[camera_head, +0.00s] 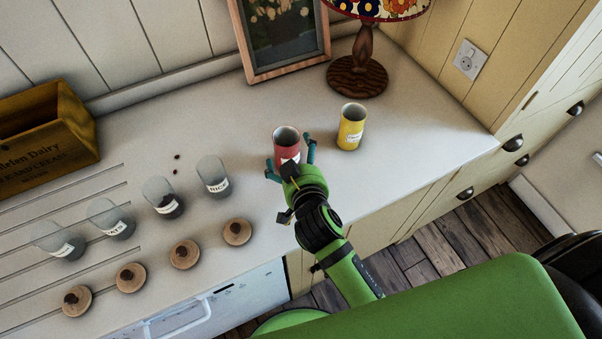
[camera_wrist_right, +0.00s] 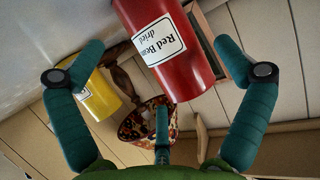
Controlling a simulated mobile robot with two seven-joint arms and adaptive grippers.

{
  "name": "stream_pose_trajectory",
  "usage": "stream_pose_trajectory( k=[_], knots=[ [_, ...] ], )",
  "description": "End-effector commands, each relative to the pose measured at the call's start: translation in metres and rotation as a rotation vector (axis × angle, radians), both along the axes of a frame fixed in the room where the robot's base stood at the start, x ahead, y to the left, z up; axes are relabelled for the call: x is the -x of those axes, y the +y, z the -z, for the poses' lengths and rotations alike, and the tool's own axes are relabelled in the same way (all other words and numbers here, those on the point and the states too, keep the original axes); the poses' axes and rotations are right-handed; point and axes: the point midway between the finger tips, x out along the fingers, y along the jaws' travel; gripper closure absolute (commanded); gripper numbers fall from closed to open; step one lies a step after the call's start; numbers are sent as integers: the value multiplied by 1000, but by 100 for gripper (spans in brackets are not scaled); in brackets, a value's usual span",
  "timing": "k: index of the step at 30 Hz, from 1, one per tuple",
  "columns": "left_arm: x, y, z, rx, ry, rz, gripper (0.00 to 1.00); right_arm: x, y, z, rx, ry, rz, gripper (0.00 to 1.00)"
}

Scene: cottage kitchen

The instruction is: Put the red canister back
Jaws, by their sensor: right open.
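The red canister (camera_head: 287,144) stands upright and open-topped on the white counter. In the right wrist view the red canister (camera_wrist_right: 170,50) carries a white label reading "Red Beans dried". My right gripper (camera_head: 290,160) is at the canister, with its teal fingers spread on either side of it. In the right wrist view my right gripper (camera_wrist_right: 160,60) is open, with gaps between the fingers and the canister. My left gripper is not in view.
A yellow canister (camera_head: 351,127) stands to the right, near a lamp (camera_head: 358,75). A picture frame (camera_head: 283,75) leans behind. Several glass jars, including one labelled rice (camera_head: 213,176), and wooden lids (camera_head: 237,232) stand left. A wooden crate (camera_head: 45,140) is far left.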

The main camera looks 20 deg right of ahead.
Motion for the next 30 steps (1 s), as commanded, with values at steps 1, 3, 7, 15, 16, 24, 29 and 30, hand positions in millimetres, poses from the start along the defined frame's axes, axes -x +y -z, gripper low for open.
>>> stream_pose_trajectory(
  k=[1, 3, 7, 15, 16, 24, 29, 30],
  knots=[
    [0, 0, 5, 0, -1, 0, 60, 11, 1, -1, -4, 2, 2, 0],
    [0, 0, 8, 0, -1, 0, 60, 25, 2, -6, -3, 2, 0, 0],
    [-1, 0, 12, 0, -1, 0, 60, 46, 2, -16, -3, 3, 2, 0],
    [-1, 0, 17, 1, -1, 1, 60, 69, 4, -28, -1, 1, 0, 0],
    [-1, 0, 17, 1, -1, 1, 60, 70, 4, -28, -1, 1, 1, 0],
    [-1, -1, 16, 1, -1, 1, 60, 70, 4, -29, 0, 0, 1, 0],
    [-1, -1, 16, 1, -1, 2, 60, 70, 4, -29, 0, 0, 1, 0],
    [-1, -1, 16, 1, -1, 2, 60, 70, 4, -29, 0, 0, 1, 0]
  ],
)
